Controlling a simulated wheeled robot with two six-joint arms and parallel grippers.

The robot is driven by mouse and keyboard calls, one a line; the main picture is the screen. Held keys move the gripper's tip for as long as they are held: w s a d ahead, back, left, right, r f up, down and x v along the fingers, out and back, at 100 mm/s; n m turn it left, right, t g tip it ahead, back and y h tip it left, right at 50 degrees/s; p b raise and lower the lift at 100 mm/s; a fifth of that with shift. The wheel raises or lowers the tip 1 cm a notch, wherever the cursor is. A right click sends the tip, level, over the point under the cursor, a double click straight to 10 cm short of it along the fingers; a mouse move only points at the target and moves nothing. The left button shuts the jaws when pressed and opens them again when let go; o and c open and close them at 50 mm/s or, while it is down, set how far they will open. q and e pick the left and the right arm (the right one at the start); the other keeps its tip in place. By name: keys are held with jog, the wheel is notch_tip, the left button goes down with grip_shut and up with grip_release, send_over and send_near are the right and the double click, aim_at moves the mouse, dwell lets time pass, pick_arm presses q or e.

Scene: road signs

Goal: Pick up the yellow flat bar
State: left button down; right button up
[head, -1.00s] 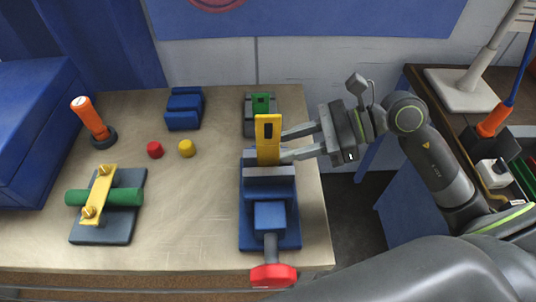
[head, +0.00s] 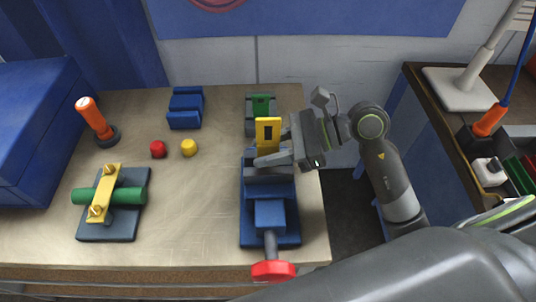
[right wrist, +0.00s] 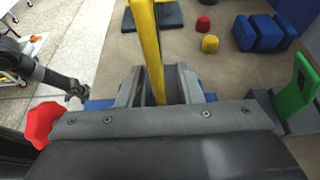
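The yellow flat bar (head: 268,132) stands upright at the jaws of a blue vise (head: 270,206), with a dark slot near its top. In the right wrist view the bar (right wrist: 150,48) rises between my two right fingers. My right gripper (head: 278,148) is around the bar from the right, with one finger on its near side and one beyond it. The fingers look spread, and I see no clear grip. The bar's lower end is hidden by the vise and fingers. What looks like my left gripper (right wrist: 76,92) is small at the left of the right wrist view.
A green part (head: 261,105) stands in a grey block just behind the bar. The vise's red handle (head: 273,271) sticks out at the front. Red (head: 158,149) and yellow (head: 189,147) knobs and a blue block (head: 185,108) lie left.

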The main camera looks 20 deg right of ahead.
jog(key=shift+c, duration=0.3)
grip_shut()
jog(key=shift+r, duration=0.15)
jog(key=shift+r, duration=0.25)
notch_tip(320, 180, up, 7)
jog(key=p, duration=0.4)
jog(key=shift+f+p, duration=0.1)
jog(key=shift+p, duration=0.2)
jog(key=s+d+p, duration=0.2)
jog(key=d, duration=0.6)
jog(key=s+d+p, duration=0.3)
jog(key=d, duration=0.6)
jog(key=shift+d+f, duration=0.2)
jog(key=shift+f, duration=0.1)
